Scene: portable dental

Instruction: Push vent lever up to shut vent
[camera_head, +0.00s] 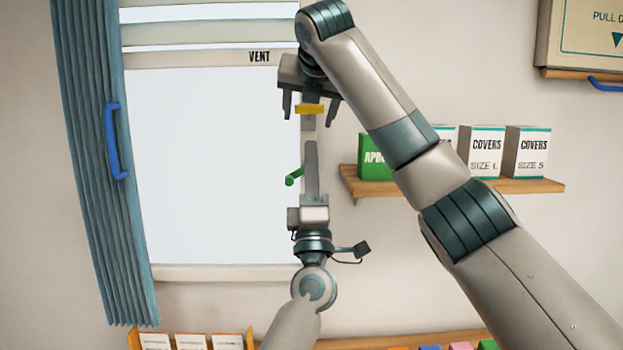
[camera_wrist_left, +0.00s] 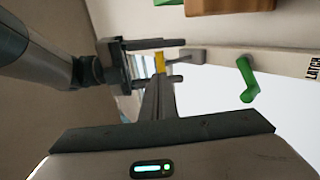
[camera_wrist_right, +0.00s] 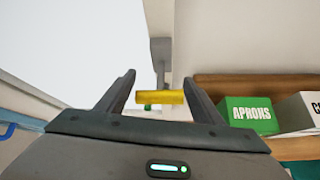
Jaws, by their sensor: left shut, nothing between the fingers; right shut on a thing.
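The yellow vent lever handle (camera_head: 309,109) is below the VENT label (camera_head: 259,57), at the window's right side. My right gripper (camera_head: 311,108) is shut on this handle, with a finger at each end. The handle shows between the same fingers (camera_wrist_right: 159,80) in the right wrist view (camera_wrist_right: 160,97) and also in the left wrist view (camera_wrist_left: 159,63). My left gripper (camera_head: 312,145) is shut and empty, pointing up just below the handle. Its closed fingers show in the left wrist view (camera_wrist_left: 158,90). The vent slats (camera_head: 210,35) cross the window top with bright gaps between them.
A green latch handle (camera_head: 293,178) is close left of my left gripper. A shelf (camera_head: 440,188) with an aprons box (camera_head: 374,157) and covers boxes (camera_head: 487,150) is at right, partly behind my right arm. A blue curtain (camera_head: 100,200) hangs left.

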